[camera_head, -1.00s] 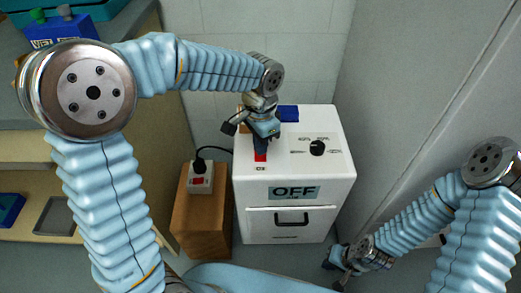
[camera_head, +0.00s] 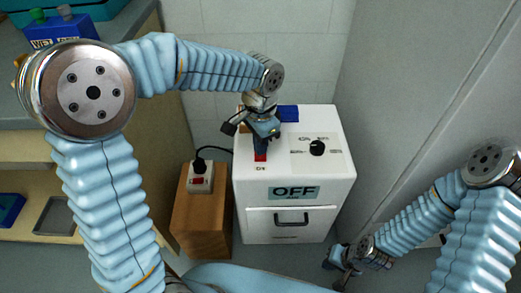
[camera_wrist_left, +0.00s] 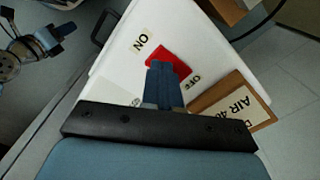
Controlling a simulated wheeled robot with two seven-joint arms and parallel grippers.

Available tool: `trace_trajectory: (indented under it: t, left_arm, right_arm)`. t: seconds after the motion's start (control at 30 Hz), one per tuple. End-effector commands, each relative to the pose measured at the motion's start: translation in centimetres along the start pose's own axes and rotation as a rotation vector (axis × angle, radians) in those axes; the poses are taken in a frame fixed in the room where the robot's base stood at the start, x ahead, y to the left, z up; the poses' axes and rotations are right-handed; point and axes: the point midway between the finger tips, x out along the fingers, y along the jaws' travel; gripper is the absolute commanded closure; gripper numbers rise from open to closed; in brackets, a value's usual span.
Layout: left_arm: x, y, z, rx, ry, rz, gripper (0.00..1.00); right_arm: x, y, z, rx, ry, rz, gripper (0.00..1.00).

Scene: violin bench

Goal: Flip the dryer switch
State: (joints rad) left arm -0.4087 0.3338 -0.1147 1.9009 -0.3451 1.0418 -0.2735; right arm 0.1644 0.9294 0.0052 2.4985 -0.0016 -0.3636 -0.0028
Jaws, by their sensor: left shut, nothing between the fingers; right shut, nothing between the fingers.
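The dryer (camera_head: 290,224) is a white box with a front drawer handle and a sign (camera_head: 295,192) reading OFF. Its red switch (camera_head: 261,157) is on the top at the left, and it also shows in the left wrist view (camera_wrist_left: 176,62) between the labels ON and OFF. My left gripper (camera_head: 261,153) is shut and points down at the switch. Its fingertips (camera_wrist_left: 160,70) overlap the red switch in the left wrist view; I cannot tell whether they touch it. My right gripper (camera_head: 337,272) is low at the right, away from the dryer, and shut.
A black dial (camera_head: 317,148) and a blue block (camera_head: 288,113) are on the dryer top. A wooden stand (camera_head: 193,232) with a plugged power strip (camera_head: 200,178) is at its left. A grey wall (camera_head: 400,110) is at the right. A wood-framed sign (camera_wrist_left: 232,104) lies beside the switch.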

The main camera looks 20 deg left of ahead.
Motion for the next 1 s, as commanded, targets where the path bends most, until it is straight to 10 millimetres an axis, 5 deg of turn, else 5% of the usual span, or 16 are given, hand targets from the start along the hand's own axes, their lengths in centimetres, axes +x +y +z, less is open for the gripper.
trace_trajectory:
  t: [1.0]
  left_arm:
    - [1.6,0.0,0.0,0.0,-0.001,0.0,1.0]
  right_arm:
    - [1.0,0.4,0.0,0.0,0.0,0.0,1.0]
